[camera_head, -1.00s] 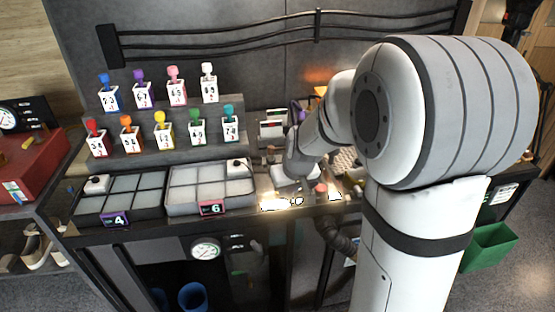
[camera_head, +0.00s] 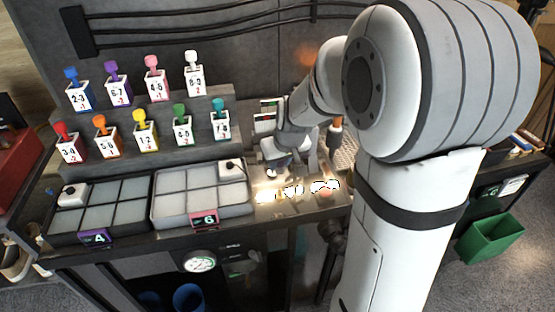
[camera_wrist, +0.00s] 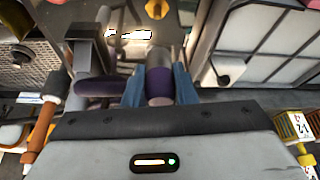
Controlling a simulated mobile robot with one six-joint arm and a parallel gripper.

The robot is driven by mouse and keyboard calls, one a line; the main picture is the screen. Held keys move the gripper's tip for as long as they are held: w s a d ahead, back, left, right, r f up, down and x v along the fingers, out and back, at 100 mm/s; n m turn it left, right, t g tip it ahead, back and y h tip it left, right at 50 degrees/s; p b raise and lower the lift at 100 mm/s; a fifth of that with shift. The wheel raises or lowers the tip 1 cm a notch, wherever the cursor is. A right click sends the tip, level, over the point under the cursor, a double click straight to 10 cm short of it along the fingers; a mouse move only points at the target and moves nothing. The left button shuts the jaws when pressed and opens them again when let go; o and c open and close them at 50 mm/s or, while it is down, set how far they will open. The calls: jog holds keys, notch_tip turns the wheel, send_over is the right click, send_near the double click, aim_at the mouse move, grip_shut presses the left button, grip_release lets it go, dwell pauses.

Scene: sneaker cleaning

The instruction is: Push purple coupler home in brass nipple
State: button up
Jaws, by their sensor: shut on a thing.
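The purple coupler (camera_wrist: 159,88), with a grey metal front end, sits between the blue fingers of my gripper (camera_wrist: 159,76) in the wrist view. My gripper is shut on it. A brass, gold-coloured fitting (camera_wrist: 157,8), which looks like the nipple, shows at the top edge of the wrist view, roughly in line with the coupler. A gap shows between the two in the picture; its true depth is hard to tell. In the head view my arm's wrist is low over the bright bench area, and the coupler and nipple cannot be made out.
A dark bracket (camera_wrist: 88,45) and a purple rounded part (camera_wrist: 97,88) are close left of the fingers. An orange-handled tool (camera_wrist: 42,125) is farther left. The tray marked 6 (camera_head: 205,207) lies left of my wrist in the head view. Bottles on steps stand behind.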

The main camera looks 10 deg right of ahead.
jog(key=shift+s+b, duration=0.1)
jog(key=shift+b, duration=0.25)
jog(key=shift+f, duration=0.35)
notch_tip(320, 180, down, 5)
jog(key=b, duration=0.5)
jog(key=shift+b, duration=0.55)
dwell(1.2)
jog(key=shift+f+b, duration=1.7)
jog(key=shift+f, duration=0.1)
jog(key=o, duration=1)
